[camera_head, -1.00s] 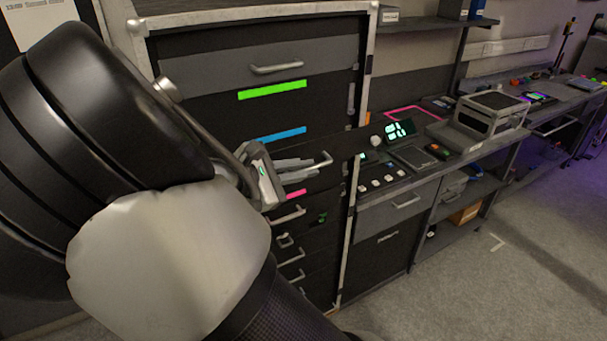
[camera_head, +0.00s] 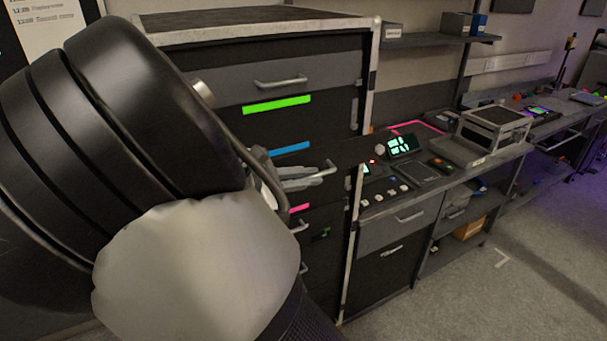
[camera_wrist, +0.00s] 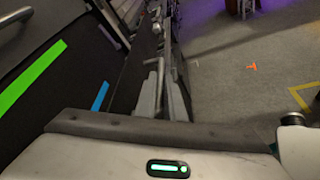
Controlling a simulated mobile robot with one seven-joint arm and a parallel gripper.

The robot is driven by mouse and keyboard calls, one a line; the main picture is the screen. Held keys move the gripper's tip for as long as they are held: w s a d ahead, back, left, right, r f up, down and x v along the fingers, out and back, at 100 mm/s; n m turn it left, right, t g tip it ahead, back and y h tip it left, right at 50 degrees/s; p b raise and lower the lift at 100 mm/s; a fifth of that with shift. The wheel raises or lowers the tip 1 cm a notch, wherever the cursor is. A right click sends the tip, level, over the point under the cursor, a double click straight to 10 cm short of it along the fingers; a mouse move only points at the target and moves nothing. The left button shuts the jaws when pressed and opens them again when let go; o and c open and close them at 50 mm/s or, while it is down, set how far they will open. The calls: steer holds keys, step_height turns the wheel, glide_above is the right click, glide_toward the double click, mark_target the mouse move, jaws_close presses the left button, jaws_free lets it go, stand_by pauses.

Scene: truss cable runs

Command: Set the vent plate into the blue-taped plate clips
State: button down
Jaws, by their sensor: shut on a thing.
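The rack (camera_head: 285,82) of dark drawers carries green, blue and pink tape strips. The blue tape (camera_head: 290,147) is on the dark front just above and left of my gripper (camera_head: 305,177). The gripper's grey fingers are shut on a light bar handle (camera_head: 329,168) of a dark panel (camera_head: 346,153), which overlaps the rack's right post. In the wrist view the fingers (camera_wrist: 164,92) point away at the handle, with the blue tape (camera_wrist: 100,97) to their left. I cannot make out separate clips or tell whether this dark panel is the vent plate. My arm hides much of the rack's left side.
A bench (camera_head: 440,182) with a keypad, a small lit display (camera_head: 402,145) and a silver case (camera_head: 493,126) stands right of the rack. Lower drawers with handles lie under my gripper. The grey floor (camera_head: 480,285) to the right is open.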

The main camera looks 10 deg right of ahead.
steer(key=shift+s, duration=0.1)
steer(key=s+d, duration=0.2)
steer(key=s, duration=0.4)
steer(key=shift+s, duration=0.25)
stand_by(0.7)
steer(key=shift+n, duration=0.4)
steer(key=shift+w+r, duration=0.2)
steer(key=shift+r, duration=0.05)
stand_by(0.5)
steer(key=shift+f, duration=0.15)
stand_by(0.6)
